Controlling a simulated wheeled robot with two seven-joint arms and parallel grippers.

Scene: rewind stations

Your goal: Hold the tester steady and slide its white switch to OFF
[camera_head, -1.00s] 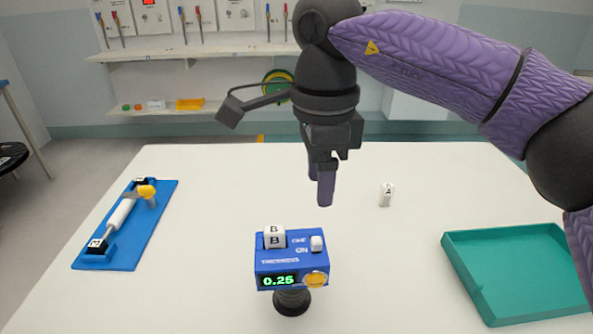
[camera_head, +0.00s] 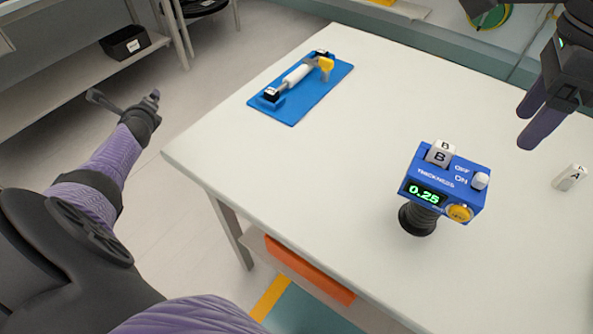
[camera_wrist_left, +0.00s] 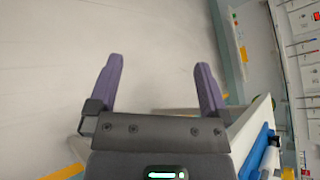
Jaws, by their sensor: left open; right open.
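The tester (camera_head: 446,181) is a blue box on a black ribbed stand on the white table. Its green display reads 0.25. A white switch (camera_head: 480,181) sits at its right beside the ON label, with OFF printed above. A white block marked B (camera_head: 440,153) rests on its top left, and a yellow round button (camera_head: 459,212) is at its lower front. My right gripper (camera_head: 530,126) is open and empty above the table, behind and to the right of the tester, apart from it. My left gripper (camera_wrist_left: 160,85) is open and empty, off the table's left side.
A blue board (camera_head: 303,92) with a white roller and yellow knob lies at the table's far left. A white block marked A (camera_head: 571,177) lies right of the tester. An orange bin (camera_head: 310,270) is under the table. The table between board and tester is clear.

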